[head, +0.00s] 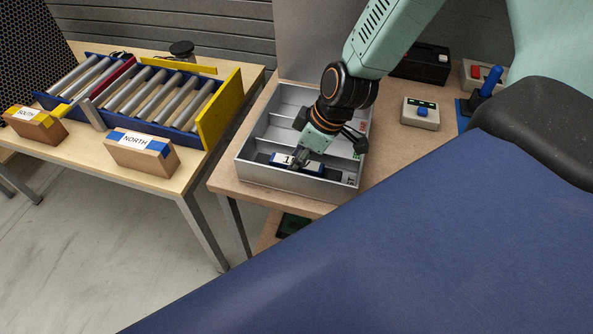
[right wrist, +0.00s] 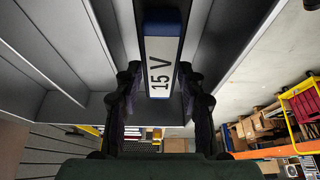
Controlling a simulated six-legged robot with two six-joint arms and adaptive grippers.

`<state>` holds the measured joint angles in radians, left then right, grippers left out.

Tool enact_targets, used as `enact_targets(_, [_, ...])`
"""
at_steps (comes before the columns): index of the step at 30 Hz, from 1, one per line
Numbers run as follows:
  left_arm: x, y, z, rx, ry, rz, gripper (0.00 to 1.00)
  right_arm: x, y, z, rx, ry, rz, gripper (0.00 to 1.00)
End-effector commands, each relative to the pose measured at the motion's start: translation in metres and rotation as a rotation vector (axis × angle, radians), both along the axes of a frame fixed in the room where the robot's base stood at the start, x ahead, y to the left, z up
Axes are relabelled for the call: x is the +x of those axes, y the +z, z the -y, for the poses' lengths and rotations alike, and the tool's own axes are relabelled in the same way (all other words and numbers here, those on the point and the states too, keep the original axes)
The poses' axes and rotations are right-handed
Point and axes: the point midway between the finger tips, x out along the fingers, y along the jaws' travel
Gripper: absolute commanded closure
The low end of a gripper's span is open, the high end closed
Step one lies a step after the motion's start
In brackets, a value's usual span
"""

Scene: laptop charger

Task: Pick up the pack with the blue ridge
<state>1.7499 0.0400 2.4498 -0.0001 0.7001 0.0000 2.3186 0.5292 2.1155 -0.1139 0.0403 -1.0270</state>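The pack (head: 312,168) lies in the front compartment of the grey metal tray (head: 262,176). It has a white label with blue edging. In the right wrist view the pack (right wrist: 162,58) reads "15 V" and has a blue band at its end. My right gripper (head: 300,158) reaches down into the tray over the pack and hides part of it in the head view. In the right wrist view its two dark fingers stand apart, one on each side of the pack, with visible gaps. No grip on it shows. My left gripper is not in view.
Tray dividers and walls stand close around my right gripper. A control box with a blue button (head: 422,113) and a blue joystick (head: 487,82) are to the right. A roller rack (head: 150,98) and blocks marked NORTH (head: 140,155) and SOUTH (head: 35,125) are on the left table.

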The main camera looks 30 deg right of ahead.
Motion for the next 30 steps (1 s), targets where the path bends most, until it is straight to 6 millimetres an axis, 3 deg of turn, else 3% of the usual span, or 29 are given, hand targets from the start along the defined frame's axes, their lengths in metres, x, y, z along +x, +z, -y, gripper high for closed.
enact_targets(2, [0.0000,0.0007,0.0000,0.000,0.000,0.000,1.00,-0.0001,0.0008,-0.0001,0.000,0.001,0.000,0.62])
enact_targets(15, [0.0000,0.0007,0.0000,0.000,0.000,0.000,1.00,-0.0001,0.0003,0.0001,0.000,0.000,0.000,0.99])
enact_targets(30, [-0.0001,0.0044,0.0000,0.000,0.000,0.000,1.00,0.0004,0.0048,0.0000,0.000,0.001,0.000,1.00])
